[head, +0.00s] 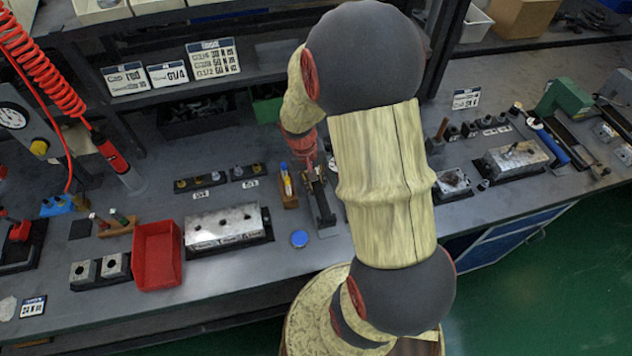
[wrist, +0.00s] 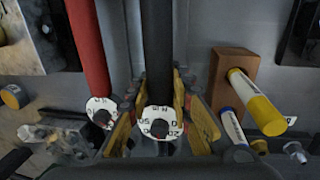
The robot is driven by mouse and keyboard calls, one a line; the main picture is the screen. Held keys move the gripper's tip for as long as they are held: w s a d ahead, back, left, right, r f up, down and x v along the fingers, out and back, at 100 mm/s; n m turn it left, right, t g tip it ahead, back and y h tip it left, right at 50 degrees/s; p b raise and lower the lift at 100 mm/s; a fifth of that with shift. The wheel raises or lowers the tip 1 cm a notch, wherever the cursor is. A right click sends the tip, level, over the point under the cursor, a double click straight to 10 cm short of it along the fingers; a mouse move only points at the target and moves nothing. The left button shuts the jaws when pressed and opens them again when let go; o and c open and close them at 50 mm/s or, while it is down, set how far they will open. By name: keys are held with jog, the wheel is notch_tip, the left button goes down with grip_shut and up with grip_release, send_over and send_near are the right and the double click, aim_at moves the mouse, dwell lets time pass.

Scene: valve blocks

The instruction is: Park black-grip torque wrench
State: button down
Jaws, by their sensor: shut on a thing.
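The black-grip torque wrench (wrist: 157,55) runs down the middle of the wrist view, its white numbered dial end toward the camera. My gripper (wrist: 160,118) is shut on it, with yellowish finger pads on either side near the dial. A red-grip wrench (wrist: 87,45) with a similar white dial lies just left of my gripper, roughly parallel. Whether the black wrench touches a holder is hidden.
A wooden block with yellow-capped and blue markers (wrist: 255,100) stands close on the right. In the head view, a metal valve block (head: 225,228), a red bin (head: 157,255) and a blue round cap (head: 299,239) are on the bench to the left. Another metal block (head: 515,160) stands to the right.

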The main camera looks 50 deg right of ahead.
jog(key=shift+f, duration=0.4)
jog(key=c, duration=1.5)
grip_release()
notch_tip(320, 180, up, 12)
jog(key=w+a, duration=0.1)
jog(key=shift+a, duration=0.4)
jog(key=shift+f, duration=0.1)
